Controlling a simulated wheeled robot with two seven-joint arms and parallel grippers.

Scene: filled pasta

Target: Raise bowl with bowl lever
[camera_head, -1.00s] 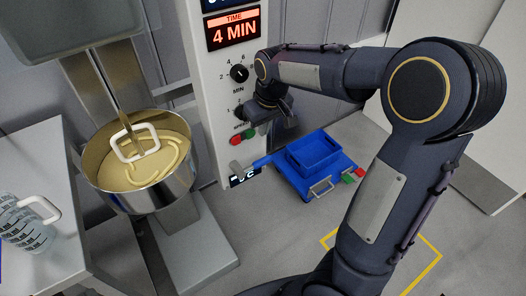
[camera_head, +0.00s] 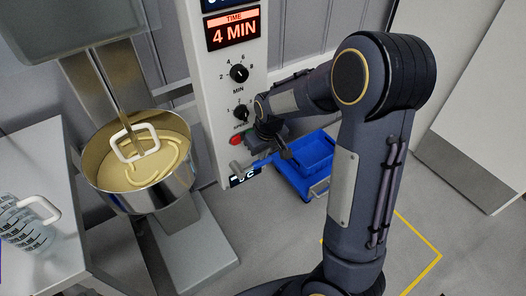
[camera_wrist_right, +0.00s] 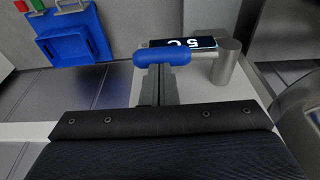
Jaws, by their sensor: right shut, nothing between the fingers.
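The steel bowl (camera_head: 180,185) holds pale yellow batter under the mixer's white beater (camera_head: 135,145). The bowl lever has a blue grip (camera_head: 262,160) and a grey pivot (camera_head: 237,167) low on the white control column. In the right wrist view, the blue grip (camera_wrist_right: 162,57) lies across my fingertips, and the grey pivot (camera_wrist_right: 228,62) stands to its right. My right gripper (camera_head: 283,150) is shut and empty beside the grip. It also shows in the wrist view (camera_wrist_right: 158,75). I cannot tell if it touches the grip. My left gripper is out of view.
The column (camera_head: 208,110) carries a lit time display (camera_head: 233,30), two black dials (camera_head: 239,73) and a red button (camera_head: 236,140). A blue cart (camera_head: 318,180) stands behind my right gripper. A counter (camera_head: 45,150) with a white-handled jug (camera_head: 25,225) is left.

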